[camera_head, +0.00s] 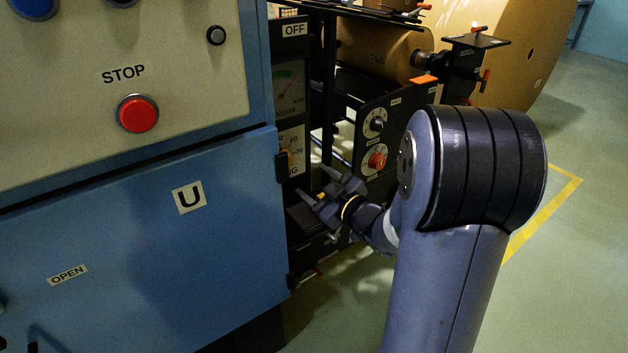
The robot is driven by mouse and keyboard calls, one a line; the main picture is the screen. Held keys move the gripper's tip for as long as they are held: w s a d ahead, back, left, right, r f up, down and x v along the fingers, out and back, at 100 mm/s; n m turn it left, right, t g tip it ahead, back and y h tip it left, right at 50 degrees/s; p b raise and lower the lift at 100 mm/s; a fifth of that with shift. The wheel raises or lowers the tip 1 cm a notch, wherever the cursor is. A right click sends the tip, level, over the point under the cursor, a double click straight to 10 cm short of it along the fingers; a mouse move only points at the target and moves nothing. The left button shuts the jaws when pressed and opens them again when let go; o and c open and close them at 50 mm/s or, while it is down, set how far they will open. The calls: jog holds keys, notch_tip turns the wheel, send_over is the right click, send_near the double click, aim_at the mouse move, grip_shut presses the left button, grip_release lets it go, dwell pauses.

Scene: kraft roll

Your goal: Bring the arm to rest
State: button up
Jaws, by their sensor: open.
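My gripper (316,186) is in the middle of the head view, at the end of my arm (440,270). Its two fingers are spread apart with nothing between them, and they point left toward the edge of the blue cabinet. It is in front of the dark machine side, below and left of the panel with knobs. My arm rises from the bottom of the view, and its large dark joint covers part of the floor behind. I cannot tell from this one view whether a fingertip touches the cabinet or the panel.
The blue cabinet (120,250) with a red STOP button (138,114) fills the left. A black panel with a red knob (377,161) stands behind my gripper. A large kraft roll (535,50) is at the back right. Open floor (585,270) lies to the right.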

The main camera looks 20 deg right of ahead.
aim_at(287, 163)
jog(key=shift+w, duration=0.1)
jog(key=b+x, duration=0.2)
jog(key=x, duration=0.8)
jog(key=shift+w+a+f+b, duration=0.1)
jog(key=shift+w+a+b, duration=0.15)
jog(key=shift+w+b, duration=0.1)
jog(key=shift+d+m+p, duration=0.1)
jog(key=shift+m+p, duration=0.2)
jog(key=shift+s, duration=0.15)
